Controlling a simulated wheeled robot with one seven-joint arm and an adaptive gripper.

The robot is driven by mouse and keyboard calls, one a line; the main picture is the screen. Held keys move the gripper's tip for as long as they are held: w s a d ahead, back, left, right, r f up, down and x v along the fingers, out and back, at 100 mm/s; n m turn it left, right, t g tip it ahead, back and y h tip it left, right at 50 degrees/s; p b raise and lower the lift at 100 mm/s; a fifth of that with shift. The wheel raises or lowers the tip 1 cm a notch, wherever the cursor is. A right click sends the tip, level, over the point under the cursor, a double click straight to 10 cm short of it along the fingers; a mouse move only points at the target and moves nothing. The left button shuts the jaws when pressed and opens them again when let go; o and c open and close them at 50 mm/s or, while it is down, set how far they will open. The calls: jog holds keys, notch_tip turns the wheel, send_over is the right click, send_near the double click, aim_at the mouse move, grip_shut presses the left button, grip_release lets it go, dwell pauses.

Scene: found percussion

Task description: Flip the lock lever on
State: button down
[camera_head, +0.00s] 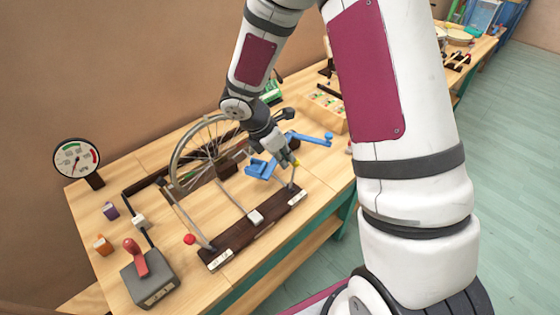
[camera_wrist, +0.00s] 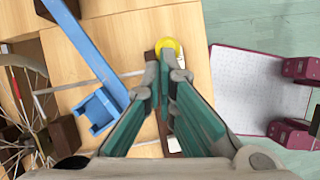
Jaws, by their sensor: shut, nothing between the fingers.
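A dark wooden bar (camera_head: 232,244) along the bench's front edge carries several thin rods with knobs and white labels too small to read. I cannot tell which is the lock lever. A grey box (camera_head: 152,280) with an upright red handle (camera_head: 136,257) stands at front left. My gripper (camera_head: 291,161) is shut and empty, at the yellow knob; contact is unclear. It partly hides that rod.
A blue bracket arm (camera_head: 312,139) lies close beside my gripper, also in the wrist view (camera_wrist: 82,42). A spoked wheel (camera_head: 176,156) stands behind left.

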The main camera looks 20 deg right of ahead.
jog(key=shift+w+d, duration=0.25)
jog(key=shift+d, duration=0.45)
jog(key=shift+a, duration=0.1)
jog(key=p+v, duration=0.1)
jog(key=v, duration=1.2)
jog(key=shift+w, duration=0.15)
